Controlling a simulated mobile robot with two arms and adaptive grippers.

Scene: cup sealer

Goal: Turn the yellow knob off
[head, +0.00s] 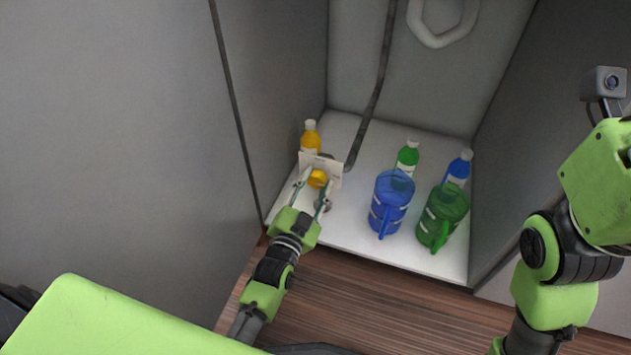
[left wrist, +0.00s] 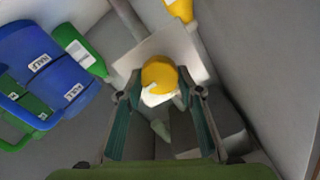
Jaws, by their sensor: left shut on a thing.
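The yellow knob (head: 318,179) sits on a small white panel (head: 325,163) at the left of the white shelf. It also shows in the left wrist view (left wrist: 159,74), with a pale piece on its near face. My left gripper (head: 314,184) reaches in from below, its two fingers on either side of the knob. In the left wrist view my left gripper (left wrist: 160,92) has its fingertips at the knob's left and right edges, shut on it. The arm on the right shows in the head view, but its gripper is out of frame.
An orange bottle (head: 310,138) stands just behind the panel. A blue pitcher (head: 391,200), a green pitcher (head: 443,214), a green bottle (head: 407,156) and a blue bottle (head: 459,168) stand to the right. Grey walls enclose the white shelf (head: 350,225).

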